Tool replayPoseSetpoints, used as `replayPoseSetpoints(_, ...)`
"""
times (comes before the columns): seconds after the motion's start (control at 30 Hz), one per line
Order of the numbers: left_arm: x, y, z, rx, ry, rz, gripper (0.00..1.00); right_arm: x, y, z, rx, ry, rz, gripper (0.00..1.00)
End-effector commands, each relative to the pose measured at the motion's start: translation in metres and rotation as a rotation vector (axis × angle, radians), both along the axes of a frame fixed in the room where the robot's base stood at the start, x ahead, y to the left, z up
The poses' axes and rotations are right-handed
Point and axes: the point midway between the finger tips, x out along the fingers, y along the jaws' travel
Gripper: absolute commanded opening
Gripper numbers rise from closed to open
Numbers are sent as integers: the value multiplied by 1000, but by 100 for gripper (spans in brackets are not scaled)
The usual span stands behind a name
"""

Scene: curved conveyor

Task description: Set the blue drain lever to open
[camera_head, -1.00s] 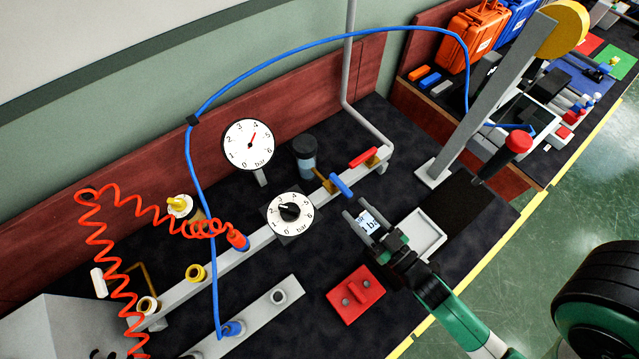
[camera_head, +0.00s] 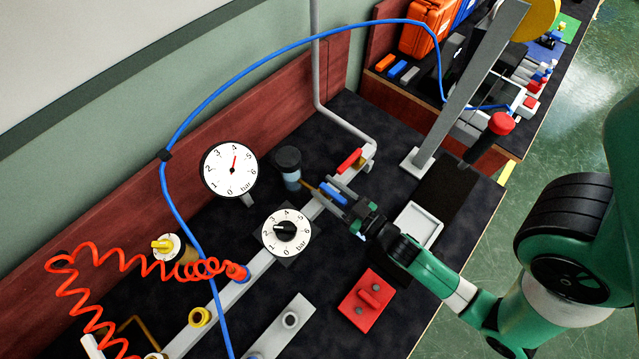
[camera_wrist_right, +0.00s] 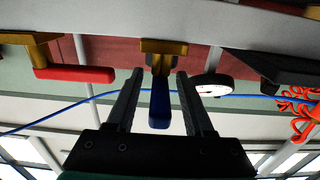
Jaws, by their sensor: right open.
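The blue drain lever (camera_head: 332,194) is on the grey pipe rail, on a brass fitting. In the right wrist view the blue lever (camera_wrist_right: 160,105) hangs from its brass body, between the two fingers and apart from both. My right gripper (camera_head: 334,191) is open around the lever; its open fingers also show in the right wrist view (camera_wrist_right: 160,73). The fingers partly hide the lever in the head view. My left gripper is not in view.
A red lever (camera_head: 349,160) sits close by on the same rail. A black-capped filter bowl (camera_head: 288,168), a regulator dial (camera_head: 285,231) and a pressure gauge (camera_head: 229,171) stand nearby. A red block (camera_head: 367,296) and a grey tray (camera_head: 420,222) lie in front.

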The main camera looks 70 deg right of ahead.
Motion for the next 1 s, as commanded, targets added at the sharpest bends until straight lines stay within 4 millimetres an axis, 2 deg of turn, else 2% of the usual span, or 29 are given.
replayPoseSetpoints(0.23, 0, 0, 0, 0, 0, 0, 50, 0, 0, 0, 0, 1, -1, 51)
replayPoseSetpoints(0.5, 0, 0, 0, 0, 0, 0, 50, 0, 0, 0, 1, 0, 0, 2)
replayPoseSetpoints(0.53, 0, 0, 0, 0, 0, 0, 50, 0, 0, 0, 1, 0, 0, 0)
replayPoseSetpoints(1.0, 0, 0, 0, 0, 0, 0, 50, 0, 0, 0, 1, 0, 0, 0)
